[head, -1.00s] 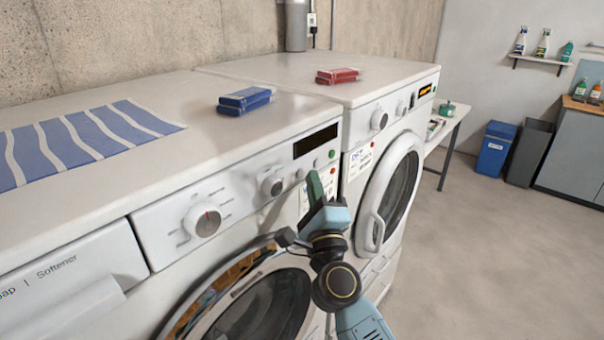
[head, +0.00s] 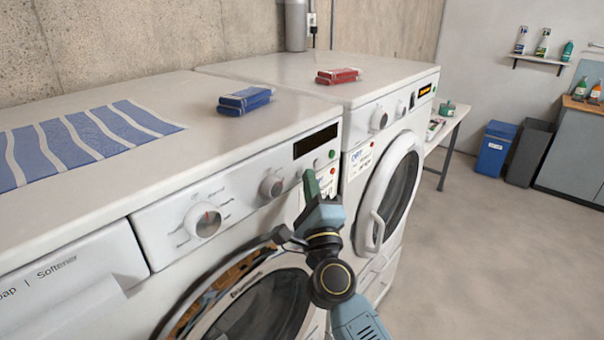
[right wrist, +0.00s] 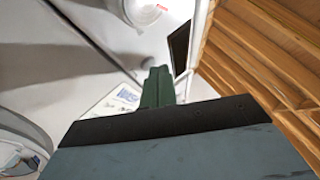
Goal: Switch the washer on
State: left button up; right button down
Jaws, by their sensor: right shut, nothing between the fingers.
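The washer (head: 120,235) is the white front-loader at the left, with a soap and softener drawer. Its panel has a large dial (head: 203,220), a smaller knob (head: 271,186), a dark display (head: 315,141), a green button (head: 332,154) and a red button (head: 333,171). My right gripper (head: 310,174) is shut and empty, its green fingertips close in front of the panel, below the display and right of the smaller knob. I cannot tell if they touch it. In the right wrist view the shut fingers (right wrist: 158,86) point toward the white panel. My left gripper is out of view.
A second machine (head: 300,68) with a lit orange display (head: 425,90) stands to the right. A blue box (head: 245,100), a red box (head: 338,76) and a striped cloth (head: 85,140) lie on top. A blue bin (head: 495,150) stands farther back. The floor at right is clear.

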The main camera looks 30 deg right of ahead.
jog(key=shift+w, duration=0.15)
dwell(0.4)
jog(key=shift+s+d, duration=0.2)
jog(key=shift+s, duration=0.4)
jog(key=shift+s+d+p, duration=0.25)
jog(key=shift+s+d, duration=0.15)
jog(key=shift+s, duration=0.5)
jog(key=shift+s+d+p, duration=0.2)
jog(key=shift+s+d, duration=0.15)
jog(key=shift+s, duration=0.6)
jog(key=shift+s+d+p, duration=0.25)
jog(key=shift+s+d, duration=0.15)
jog(key=shift+s, duration=0.5)
